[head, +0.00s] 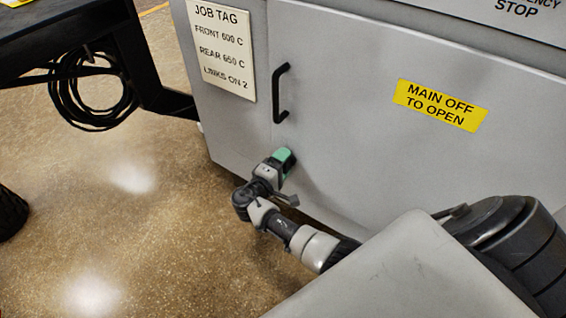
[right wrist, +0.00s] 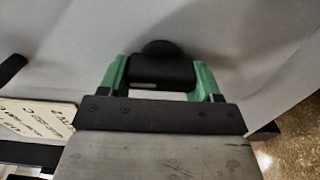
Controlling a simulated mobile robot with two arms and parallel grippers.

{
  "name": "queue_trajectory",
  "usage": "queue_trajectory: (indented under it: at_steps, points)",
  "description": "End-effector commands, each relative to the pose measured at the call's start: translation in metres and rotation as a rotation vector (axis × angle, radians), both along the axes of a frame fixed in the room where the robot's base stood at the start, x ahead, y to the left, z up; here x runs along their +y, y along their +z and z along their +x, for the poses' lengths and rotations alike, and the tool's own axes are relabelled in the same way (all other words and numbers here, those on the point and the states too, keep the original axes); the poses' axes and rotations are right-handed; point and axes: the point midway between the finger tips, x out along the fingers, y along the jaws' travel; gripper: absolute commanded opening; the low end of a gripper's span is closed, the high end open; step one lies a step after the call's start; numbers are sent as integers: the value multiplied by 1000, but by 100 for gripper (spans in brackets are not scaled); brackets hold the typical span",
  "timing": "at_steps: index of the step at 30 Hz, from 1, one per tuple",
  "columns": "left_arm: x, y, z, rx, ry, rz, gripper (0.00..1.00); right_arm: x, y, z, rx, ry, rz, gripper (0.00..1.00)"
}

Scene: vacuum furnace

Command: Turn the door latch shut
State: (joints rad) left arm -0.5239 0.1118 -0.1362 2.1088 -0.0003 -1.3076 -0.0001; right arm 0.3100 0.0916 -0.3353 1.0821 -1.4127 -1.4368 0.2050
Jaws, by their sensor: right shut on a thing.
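The grey cabinet door (head: 345,95) has a black bar handle (head: 281,93) near its left edge and looks flush with the cabinet. My right gripper (head: 284,158) is at the door's lower left, below the handle. In the right wrist view its green fingers (right wrist: 160,78) stand on both sides of a dark latch (right wrist: 162,70) and are shut on it. A round dark part shows behind the latch against the grey panel. In the head view the gripper mostly hides the latch, so its angle is hard to tell. My left gripper is not in view.
A job tag (head: 222,48) is on the panel left of the handle. A yellow sign (head: 440,105) is on the door. A dark bench frame (head: 125,50) with coiled black cable (head: 95,95) stands at the left. The speckled floor (head: 130,220) is open at lower left.

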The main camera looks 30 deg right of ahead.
Motion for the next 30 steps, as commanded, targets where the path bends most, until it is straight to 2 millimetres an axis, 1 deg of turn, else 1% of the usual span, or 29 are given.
queue_trajectory:
  at_steps: [1, 5, 13, 16, 20, 27, 30]
  points:
    - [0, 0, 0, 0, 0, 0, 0, 0, 0, 0, 3, 1, -1, 68]
    - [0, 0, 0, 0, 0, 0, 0, 0, 0, 0, 2, 1, -1, 88]
    - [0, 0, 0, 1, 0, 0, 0, 1, 0, 0, 1, 0, 0, 89]
    - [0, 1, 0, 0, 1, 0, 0, 6, 0, -2, 2, 1, 1, 89]
    - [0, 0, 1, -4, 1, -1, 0, 25, 0, -10, 2, 2, 4, 89]
    - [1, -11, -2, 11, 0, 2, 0, 70, 0, -29, 2, 2, 2, 89]
    - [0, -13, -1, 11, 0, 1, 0, 84, -1, -35, 3, 2, 2, 89]
